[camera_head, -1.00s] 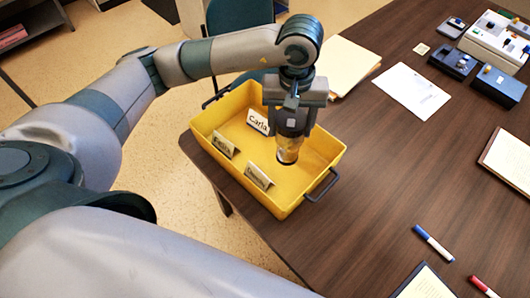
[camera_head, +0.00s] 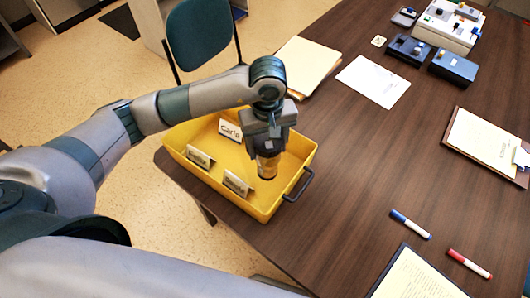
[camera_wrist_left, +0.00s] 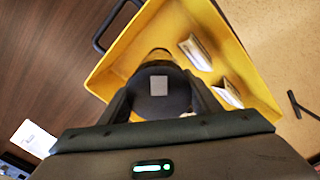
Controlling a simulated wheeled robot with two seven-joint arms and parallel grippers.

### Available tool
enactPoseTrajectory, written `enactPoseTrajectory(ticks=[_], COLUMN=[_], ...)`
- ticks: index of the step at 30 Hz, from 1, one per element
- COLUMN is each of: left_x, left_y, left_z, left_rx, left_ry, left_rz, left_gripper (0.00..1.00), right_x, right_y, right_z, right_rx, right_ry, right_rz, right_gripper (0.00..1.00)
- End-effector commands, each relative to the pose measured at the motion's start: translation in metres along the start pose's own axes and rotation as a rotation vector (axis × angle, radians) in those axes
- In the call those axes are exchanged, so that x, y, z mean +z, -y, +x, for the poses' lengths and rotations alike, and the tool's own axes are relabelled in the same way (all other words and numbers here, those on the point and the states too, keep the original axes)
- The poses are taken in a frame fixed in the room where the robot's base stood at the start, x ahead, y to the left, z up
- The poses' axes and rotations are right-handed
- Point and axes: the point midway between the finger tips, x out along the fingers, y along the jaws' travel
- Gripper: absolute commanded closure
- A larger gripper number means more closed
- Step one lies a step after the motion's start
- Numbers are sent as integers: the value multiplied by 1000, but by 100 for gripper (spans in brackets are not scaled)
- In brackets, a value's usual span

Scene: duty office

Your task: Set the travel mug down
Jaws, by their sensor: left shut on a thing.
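The travel mug (camera_head: 268,167) is held upright or nearly so by my left gripper (camera_head: 266,148), which is shut on it. The mug is over the right part of the yellow tray (camera_head: 170,139), inside its rim in the picture. I cannot tell whether its base touches the tray floor. In the left wrist view the mug's dark top (camera_wrist_left: 160,106) sits between the two fingers, with the tray (camera_wrist_left: 110,72) around it. My right gripper is not in view.
Three name cards stand in the tray: Carla (camera_head: 230,130), one at left (camera_head: 198,157) and one in front (camera_head: 236,184). The tray is at the dark table's (camera_head: 340,200) left edge. Folders (camera_head: 302,62), a paper (camera_head: 373,81) and markers (camera_head: 411,224) lie outside it.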

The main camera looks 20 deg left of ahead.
Motion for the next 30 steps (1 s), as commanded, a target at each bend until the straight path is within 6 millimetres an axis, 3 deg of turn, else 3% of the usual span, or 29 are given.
enactPoseTrajectory(ticks=[14, 24, 30], left_x=[0, 0, 0], left_y=[-1, -1, -1], left_z=[11, 44, 47], left_rx=[2, 1, 3], left_ry=[1, 1, 0], left_rz=[0, 0, 1], left_gripper=[88, 88, 88], right_x=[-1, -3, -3], right_y=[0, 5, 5], right_z=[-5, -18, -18], right_rx=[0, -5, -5], right_ry=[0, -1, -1], right_rz=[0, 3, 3], right_gripper=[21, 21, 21])
